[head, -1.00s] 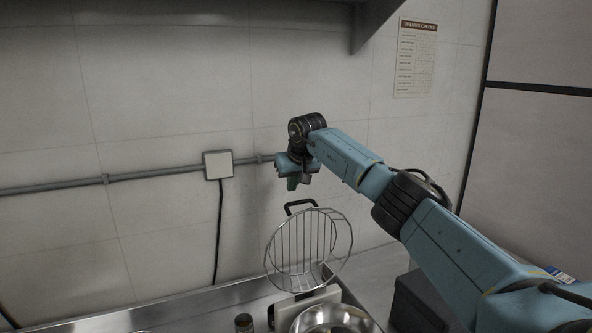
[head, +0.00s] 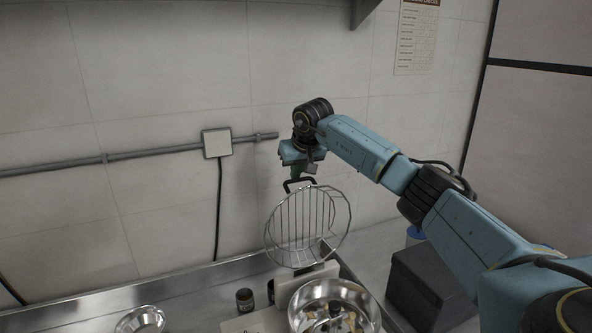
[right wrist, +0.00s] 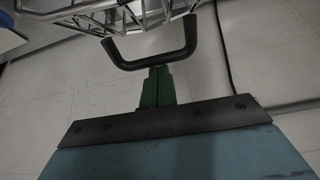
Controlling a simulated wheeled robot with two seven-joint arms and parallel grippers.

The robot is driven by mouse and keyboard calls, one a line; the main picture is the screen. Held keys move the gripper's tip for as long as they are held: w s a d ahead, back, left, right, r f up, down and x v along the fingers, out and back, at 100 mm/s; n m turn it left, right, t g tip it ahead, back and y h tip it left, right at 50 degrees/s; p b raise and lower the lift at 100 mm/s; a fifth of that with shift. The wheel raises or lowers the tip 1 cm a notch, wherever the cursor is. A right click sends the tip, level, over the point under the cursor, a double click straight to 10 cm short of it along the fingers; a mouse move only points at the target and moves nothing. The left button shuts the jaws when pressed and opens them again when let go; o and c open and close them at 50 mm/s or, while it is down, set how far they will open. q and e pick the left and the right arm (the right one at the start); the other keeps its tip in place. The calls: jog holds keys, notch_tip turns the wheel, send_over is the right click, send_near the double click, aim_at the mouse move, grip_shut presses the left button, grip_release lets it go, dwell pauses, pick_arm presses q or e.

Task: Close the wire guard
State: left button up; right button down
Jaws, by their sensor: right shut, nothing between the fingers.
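The wire guard (head: 305,228) is a round wire cage standing raised and tilted above the mixer bowl (head: 372,305) in the head view. Its black handle (head: 299,182) is at the top. The handle shows large in the right wrist view (right wrist: 152,58), with the cage wires (right wrist: 110,12) behind it. My right gripper (head: 295,175) is shut and empty, with its green fingertips right at the handle. In the right wrist view the fingertips (right wrist: 158,70) overlap the handle's bar; I cannot tell whether they touch. My left gripper is not in view.
A metal counter (head: 205,297) holds a dark jar (head: 244,299) and a small metal bowl (head: 140,320). A dark box (head: 432,285) stands at right. The wall behind carries a pipe (head: 60,166) and a switch box (head: 217,143).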

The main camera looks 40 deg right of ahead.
jog(key=shift+s, duration=0.1)
jog(key=shift+s+r+b, duration=0.1)
jog(key=shift+s+b, duration=0.15)
jog(key=shift+b, duration=0.2)
jog(key=shift+s+r+t, duration=0.15)
jog(key=shift+s+t, duration=0.15)
jog(key=shift+s, duration=0.05)
